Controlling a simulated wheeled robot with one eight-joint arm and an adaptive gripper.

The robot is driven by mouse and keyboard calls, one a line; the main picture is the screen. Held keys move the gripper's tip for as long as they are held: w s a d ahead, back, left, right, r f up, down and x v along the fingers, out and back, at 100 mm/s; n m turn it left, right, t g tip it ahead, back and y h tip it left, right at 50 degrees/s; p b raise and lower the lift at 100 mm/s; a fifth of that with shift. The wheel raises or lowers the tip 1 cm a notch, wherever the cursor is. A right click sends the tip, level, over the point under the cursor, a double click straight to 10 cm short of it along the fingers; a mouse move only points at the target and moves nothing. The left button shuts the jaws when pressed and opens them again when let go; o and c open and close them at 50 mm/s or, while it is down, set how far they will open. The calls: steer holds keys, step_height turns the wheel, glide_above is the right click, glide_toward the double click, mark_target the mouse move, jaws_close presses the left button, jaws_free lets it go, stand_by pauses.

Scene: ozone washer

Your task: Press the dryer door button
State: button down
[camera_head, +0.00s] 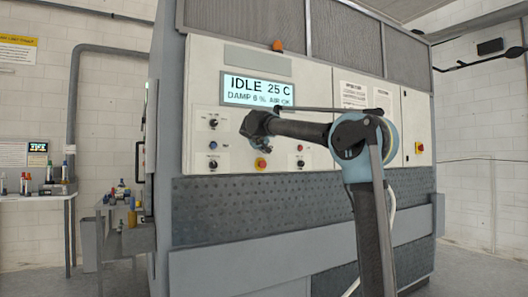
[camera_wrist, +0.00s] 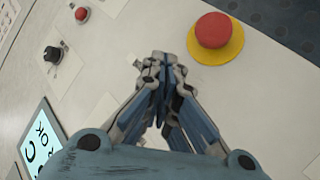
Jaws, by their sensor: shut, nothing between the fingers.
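The dryer's pale control panel (camera_head: 233,165) carries several knobs and buttons; their labels are too small to read, so I cannot tell which is the door button. A blue button (camera_head: 212,145) is at the left. A small red button (camera_head: 300,148) is at the right, also in the wrist view (camera_wrist: 82,14). My gripper (camera_head: 250,125) is in front of the panel below the display, fingers together and empty. In the wrist view its fingertips (camera_wrist: 160,62) lie over bare panel between the red buttons; contact with the panel cannot be told.
A red mushroom button on a yellow base (camera_head: 261,163) is close to my gripper, also large in the wrist view (camera_wrist: 212,33). A black knob (camera_wrist: 52,54) is near the small red button. The display (camera_head: 258,91) reads IDLE 25 C. A bench (camera_head: 122,238) stands left.

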steer(key=shift+s+d, duration=0.15)
steer(key=shift+s+d, duration=0.45)
steer(key=shift+s, duration=0.25)
steer(key=shift+s+d, duration=0.45)
steer(key=shift+s, duration=0.25)
steer(key=shift+s+d, duration=0.45)
steer(key=shift+s, duration=0.25)
steer(key=s+d+f+m+g+h, duration=0.1)
steer(key=s+d+f+g, duration=0.2)
steer(key=s+d+f, duration=0.9)
steer(key=s+d+f+m+g+h, duration=0.15)
steer(key=s+d+f+g, duration=0.25)
steer(key=s+d+f, duration=0.7)
steer(key=s+d+f+g+y, duration=0.2)
steer(key=s+f, duration=1.1)
steer(key=f, duration=0.3)
steer(key=s+d+f+g+y, duration=0.2)
steer(key=s+f+g, duration=0.1)
steer(key=s+f, duration=1.1)
step_height(320, 180, down, 3)
steer(key=shift+s+d+f+m+y, duration=0.25)
steer(key=shift+d+m+y, duration=0.1)
steer(key=shift+d+m, duration=0.1)
